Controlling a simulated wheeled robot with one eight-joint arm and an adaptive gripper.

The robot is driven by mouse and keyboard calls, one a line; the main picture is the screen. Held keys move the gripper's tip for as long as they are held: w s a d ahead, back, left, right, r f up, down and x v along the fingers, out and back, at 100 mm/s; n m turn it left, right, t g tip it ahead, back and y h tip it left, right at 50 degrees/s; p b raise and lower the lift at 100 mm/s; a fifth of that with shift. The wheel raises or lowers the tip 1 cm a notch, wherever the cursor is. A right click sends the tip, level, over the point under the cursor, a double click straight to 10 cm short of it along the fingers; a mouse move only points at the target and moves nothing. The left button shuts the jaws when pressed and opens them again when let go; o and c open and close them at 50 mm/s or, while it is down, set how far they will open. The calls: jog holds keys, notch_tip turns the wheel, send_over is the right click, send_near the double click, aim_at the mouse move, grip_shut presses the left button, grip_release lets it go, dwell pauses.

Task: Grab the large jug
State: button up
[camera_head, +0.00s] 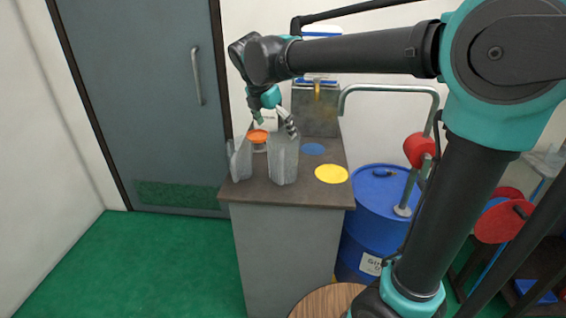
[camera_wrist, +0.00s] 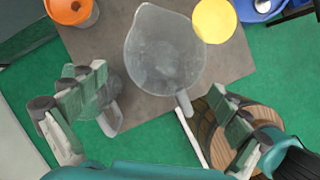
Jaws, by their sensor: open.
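The large jug (camera_head: 284,160) is clear grey and stands upright on the grey counter (camera_head: 307,193), near its front edge. In the wrist view the large jug (camera_wrist: 165,48) is seen from above and looks empty, with its handle (camera_wrist: 184,103) pointing toward my gripper. A smaller clear jug (camera_head: 240,160) stands to its left; in the wrist view the smaller jug (camera_wrist: 105,105) is partly hidden by my left finger. My gripper (camera_head: 274,121) is open and empty above the jugs. In the wrist view its spread fingers (camera_wrist: 158,88) lie on either side of the handle.
An orange-topped container (camera_head: 258,137) stands behind the jugs. A blue disc (camera_head: 314,149) and a yellow disc (camera_head: 331,174) lie to the right. A blue drum (camera_head: 378,205) with a bent pipe is beside the counter. A round wooden top (camera_head: 325,302) is in front.

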jog(key=shift+x, duration=2.8)
jog(key=shift+d+r, duration=0.1)
jog(key=shift+d, duration=0.1)
jog(key=c, duration=1.4)
